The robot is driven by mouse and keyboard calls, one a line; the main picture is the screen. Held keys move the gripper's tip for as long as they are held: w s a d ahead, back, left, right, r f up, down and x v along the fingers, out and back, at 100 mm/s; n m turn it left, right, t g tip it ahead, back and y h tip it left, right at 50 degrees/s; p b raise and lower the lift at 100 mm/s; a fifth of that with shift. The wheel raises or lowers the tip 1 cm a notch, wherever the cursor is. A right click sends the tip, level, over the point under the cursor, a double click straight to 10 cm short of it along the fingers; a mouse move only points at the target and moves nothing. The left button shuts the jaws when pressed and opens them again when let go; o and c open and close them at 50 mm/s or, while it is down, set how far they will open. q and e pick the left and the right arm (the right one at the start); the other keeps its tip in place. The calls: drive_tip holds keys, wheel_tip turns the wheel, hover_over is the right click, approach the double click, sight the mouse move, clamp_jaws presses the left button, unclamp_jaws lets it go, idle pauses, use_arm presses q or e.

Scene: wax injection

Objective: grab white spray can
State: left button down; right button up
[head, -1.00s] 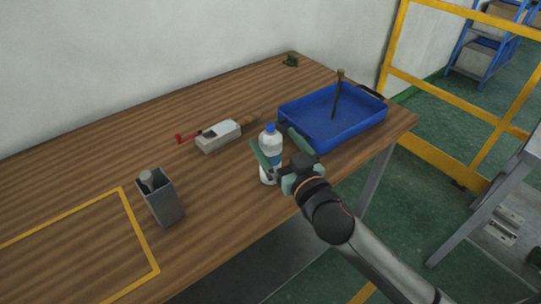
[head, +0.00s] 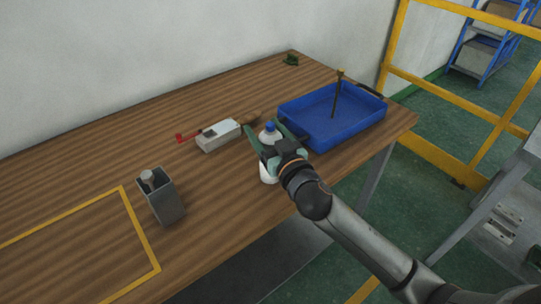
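The white spray can (head: 268,174) with a blue cap stands upright on the wooden table, left of the blue tray. My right gripper (head: 264,132) reaches in from the lower right, with its two green fingers spread apart on either side of the can's upper part. The gripper body hides much of the can's middle. I cannot see finger contact with the can. My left gripper is not in the head view.
The blue tray (head: 345,133) with a thin upright stick stands at the right. A grey holder (head: 165,203) stands at the left front. A white box-like device (head: 218,136) with a red part lies behind the can. The table's middle left is clear.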

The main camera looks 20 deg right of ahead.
clamp_jaws()
idle(0.3)
idle(0.3)
